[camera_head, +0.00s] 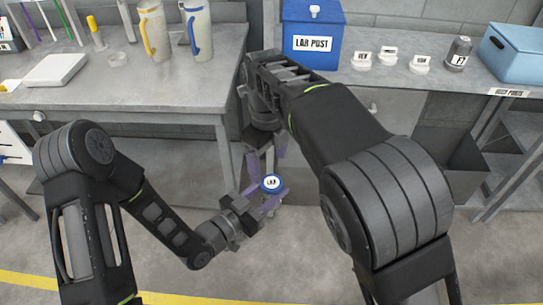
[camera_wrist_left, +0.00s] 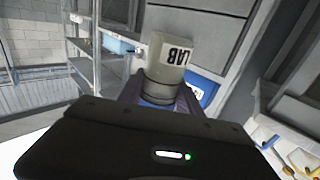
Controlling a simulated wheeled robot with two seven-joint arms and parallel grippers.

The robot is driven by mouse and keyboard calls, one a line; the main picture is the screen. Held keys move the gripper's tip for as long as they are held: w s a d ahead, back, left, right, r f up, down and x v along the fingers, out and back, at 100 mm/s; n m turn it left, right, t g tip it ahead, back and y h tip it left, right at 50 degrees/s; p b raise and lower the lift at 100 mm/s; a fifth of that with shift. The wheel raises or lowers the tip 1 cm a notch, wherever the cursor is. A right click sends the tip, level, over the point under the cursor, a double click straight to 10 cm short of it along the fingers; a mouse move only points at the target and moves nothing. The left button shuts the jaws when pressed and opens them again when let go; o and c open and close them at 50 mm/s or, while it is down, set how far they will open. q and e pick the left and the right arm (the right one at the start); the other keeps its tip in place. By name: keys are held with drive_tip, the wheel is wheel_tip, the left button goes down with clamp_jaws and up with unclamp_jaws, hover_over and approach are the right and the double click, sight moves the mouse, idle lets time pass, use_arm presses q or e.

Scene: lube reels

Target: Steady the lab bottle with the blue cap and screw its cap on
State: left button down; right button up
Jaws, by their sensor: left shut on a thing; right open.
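In the left wrist view the pale bottle (camera_wrist_left: 172,52) has an upside-down "LAB" label and a grey band near the fingers. I cannot tell how tightly the cap sits. My right gripper (camera_head: 266,160) is open and empty, its fingers pointing down just above the cap in the picture.
A grey bench (camera_head: 190,85) at the left holds two jugs (camera_head: 152,32). A shelf (camera_head: 395,80) at the right holds the blue LAB POST box (camera_head: 312,38), several small labelled caps, a dark canister (camera_head: 458,53) and a light-blue bin (camera_head: 515,55). My grippers are over open floor.

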sight(271, 183)
drive_tip(key=n, duration=0.4)
drive_tip(key=shift+r, duration=0.3)
drive_tip(key=n, duration=0.5)
drive_tip(key=shift+d+r, duration=0.15)
drive_tip(key=shift+r, duration=0.1)
drive_tip(key=n, duration=0.7)
drive_tip(key=shift+d+r+n, duration=0.1)
drive_tip(key=shift+r+n, duration=0.2)
drive_tip(key=n, duration=0.5)
drive_tip(key=shift+d+r, duration=0.1)
drive_tip(key=n, duration=0.4)
drive_tip(key=shift+r+n, duration=0.1)
drive_tip(key=shift+n, duration=0.3)
drive_tip(key=n, duration=0.4)
drive_tip(key=shift+s, duration=0.15)
drive_tip(key=n, duration=0.3)
drive_tip(key=shift+n, duration=0.3)
drive_tip(key=shift+s, duration=0.1)
drive_tip(key=shift+f, duration=4)
